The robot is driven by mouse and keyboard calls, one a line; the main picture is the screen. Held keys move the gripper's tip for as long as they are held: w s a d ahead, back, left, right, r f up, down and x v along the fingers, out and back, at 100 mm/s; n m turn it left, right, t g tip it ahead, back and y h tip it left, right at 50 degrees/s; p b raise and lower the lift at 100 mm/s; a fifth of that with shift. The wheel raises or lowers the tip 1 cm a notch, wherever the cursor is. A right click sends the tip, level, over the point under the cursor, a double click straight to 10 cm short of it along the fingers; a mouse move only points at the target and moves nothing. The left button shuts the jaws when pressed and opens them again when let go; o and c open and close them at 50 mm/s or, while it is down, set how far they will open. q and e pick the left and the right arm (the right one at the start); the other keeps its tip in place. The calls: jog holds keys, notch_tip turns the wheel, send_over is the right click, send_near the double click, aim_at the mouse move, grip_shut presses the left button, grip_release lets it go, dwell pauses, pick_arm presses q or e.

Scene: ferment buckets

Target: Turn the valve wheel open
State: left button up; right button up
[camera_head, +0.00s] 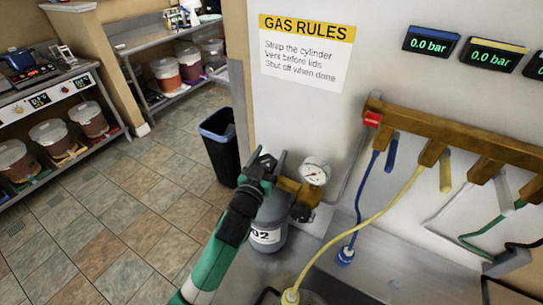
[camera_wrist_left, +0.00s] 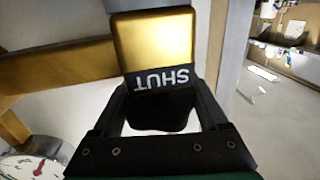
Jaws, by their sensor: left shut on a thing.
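My left gripper (camera_head: 264,167) reaches up from the bottom of the head view to the top of the grey CO2 cylinder (camera_head: 268,238). In the left wrist view its two dark fingers (camera_wrist_left: 162,105) are shut on a dark rounded part, the valve wheel (camera_wrist_left: 160,118), mostly hidden between them. A brass block (camera_wrist_left: 155,38) with a black label reading SHUT, upside down in this view, is just beyond the fingers. A round white gauge (camera_head: 314,173) sits right of the gripper on the brass regulator. My right gripper is not in view.
A brass manifold (camera_head: 455,137) with coloured levers and hoses runs along the wall at right. Displays (camera_head: 431,41) above read 0.0 bar. A yellow hose (camera_head: 362,222) crosses right of the cylinder. A black bin (camera_head: 220,150) stands behind it. Shelves with buckets line the left.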

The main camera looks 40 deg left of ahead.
pick_arm(q)
jog(key=n+y+b, duration=0.1)
jog(key=b, duration=0.1)
jog(key=n+g+y+b, duration=0.1)
jog(key=y, duration=0.1)
jog(key=shift+s+a+f+g+b, duration=0.1)
jog(key=shift+a+f+g+b, duration=0.05)
jog(key=shift+f+g+b, duration=0.2)
jog(key=shift+s+a+r+n+g+y+b, duration=0.1)
jog(key=shift+a+r+n+g+y+b, duration=0.1)
jog(key=shift+n+g+y, duration=0.3)
jog(key=shift+s+a+r+n+g+y+b, duration=0.15)
jog(key=shift+n+g+y, duration=0.2)
jog(key=shift+n+y, duration=0.2)
jog(key=o, duration=1.3)
jog(key=shift+c, duration=0.2)
jog(key=shift+d, duration=0.1)
